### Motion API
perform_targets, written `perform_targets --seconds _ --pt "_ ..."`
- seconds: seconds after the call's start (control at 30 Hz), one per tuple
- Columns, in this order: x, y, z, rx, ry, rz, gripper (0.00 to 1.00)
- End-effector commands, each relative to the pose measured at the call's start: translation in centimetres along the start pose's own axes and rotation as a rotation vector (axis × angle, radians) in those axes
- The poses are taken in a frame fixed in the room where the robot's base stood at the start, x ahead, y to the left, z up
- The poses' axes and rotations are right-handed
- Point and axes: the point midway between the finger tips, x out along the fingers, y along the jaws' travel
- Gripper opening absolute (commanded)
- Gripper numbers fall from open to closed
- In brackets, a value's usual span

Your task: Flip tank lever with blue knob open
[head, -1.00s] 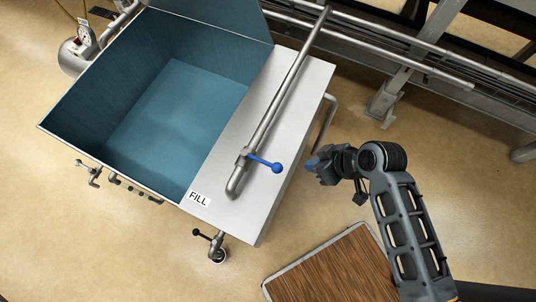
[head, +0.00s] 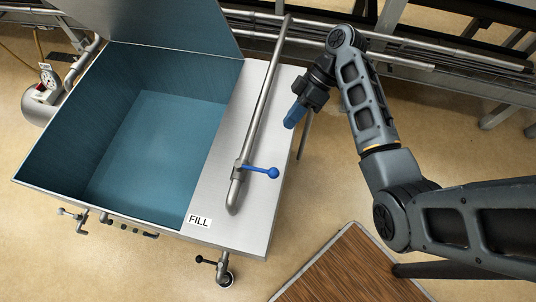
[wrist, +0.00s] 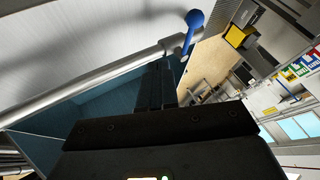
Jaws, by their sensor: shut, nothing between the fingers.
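The lever with the blue knob (head: 273,173) sits on the steel pipe (head: 262,100) over the tank's metal top. The lever points right, across the pipe, with its knob at the right end. In the wrist view the blue knob (wrist: 194,19) shows at the top, beyond the fingers, with its lever joining the pipe. My gripper (head: 290,122) is above the right edge of the metal top, up and to the right of the knob in the head view, and apart from it. Its fingers (wrist: 156,84) are shut and empty, pointing toward the pipe side.
The open blue-lined tank (head: 150,130) lies left of the pipe. A FILL label (head: 199,221) is on the metal top. A black-knobbed valve (head: 212,262) is below the front edge. A wooden-topped platform (head: 350,268) stands at lower right. Rails run along the back.

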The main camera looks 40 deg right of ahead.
Motion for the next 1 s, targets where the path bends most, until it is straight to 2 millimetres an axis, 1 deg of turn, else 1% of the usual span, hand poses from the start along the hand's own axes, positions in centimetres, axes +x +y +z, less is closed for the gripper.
perform_targets --seconds 0.17,0.37,0.4,0.77,0.8,0.9,1.0 --pt "0.8 0.1 0.1 -0.001 -0.001 0.000 0.00" --pt "3.2 0.2 0.3 -0.001 -0.001 0.001 0.00" --pt "3.5 0.0 0.1 0.000 -0.001 -0.002 0.00" --pt "10.5 -0.1 0.0 0.001 -0.002 -0.002 0.00" --pt "10.3 -1.1 -0.2 0.001 -0.001 -0.002 0.00" --pt "10.8 -2.4 -0.3 0.001 0.000 -0.001 0.00" --pt "11.1 -3.2 -0.3 0.000 0.000 0.001 0.00"
